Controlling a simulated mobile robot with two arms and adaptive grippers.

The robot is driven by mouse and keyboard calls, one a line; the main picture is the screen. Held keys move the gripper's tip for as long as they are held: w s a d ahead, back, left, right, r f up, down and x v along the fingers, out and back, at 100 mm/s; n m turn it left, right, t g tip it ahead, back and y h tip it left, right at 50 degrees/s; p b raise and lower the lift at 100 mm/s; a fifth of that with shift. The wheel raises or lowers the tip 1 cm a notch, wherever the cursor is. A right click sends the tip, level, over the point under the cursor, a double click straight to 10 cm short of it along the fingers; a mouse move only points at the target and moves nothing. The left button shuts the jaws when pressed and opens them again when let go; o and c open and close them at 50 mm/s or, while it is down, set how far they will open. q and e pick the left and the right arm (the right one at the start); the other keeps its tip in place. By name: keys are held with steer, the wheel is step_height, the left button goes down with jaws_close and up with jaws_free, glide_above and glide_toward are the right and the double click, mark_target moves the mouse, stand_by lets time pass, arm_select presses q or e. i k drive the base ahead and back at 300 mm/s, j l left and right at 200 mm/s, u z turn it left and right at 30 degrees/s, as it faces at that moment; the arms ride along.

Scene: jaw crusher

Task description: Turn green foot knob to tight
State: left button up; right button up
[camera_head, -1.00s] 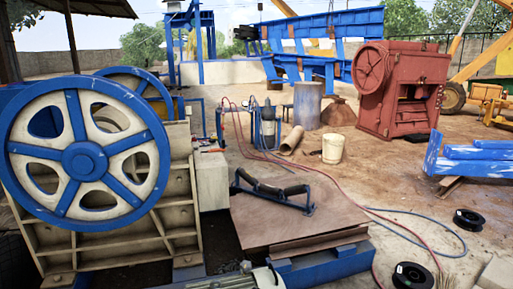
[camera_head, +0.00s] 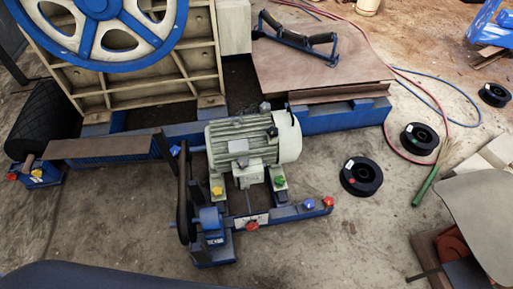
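The green foot knob (camera_head: 279,180) is small and sits on the mounting foot at the front right of the grey-green electric motor (camera_head: 241,142). Its thread and seating are too small to tell whether it is tight or loose. A yellow knob (camera_head: 217,191) sits on the motor's front left foot. A blue knob (camera_head: 309,204) and a red knob (camera_head: 328,201) are on the blue rail to the right. Another red knob (camera_head: 252,226) is on the front of the frame. Neither of my grippers is in view.
A belt wheel (camera_head: 184,192) stands left of the motor. The jaw crusher's big blue and white flywheel (camera_head: 100,30) is behind left. Black cable spools (camera_head: 361,176) lie to the right, with a green-handled broom (camera_head: 424,188). Bare ground lies before the motor.

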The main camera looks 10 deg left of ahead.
mark_target(280, 181)
steer(key=i+u, duration=0.15)
steer(key=u, duration=0.2)
steer(key=i+u, duration=0.2)
steer(key=u, duration=0.2)
steer(key=i+l+u, duration=0.1)
steer(key=u, duration=0.25)
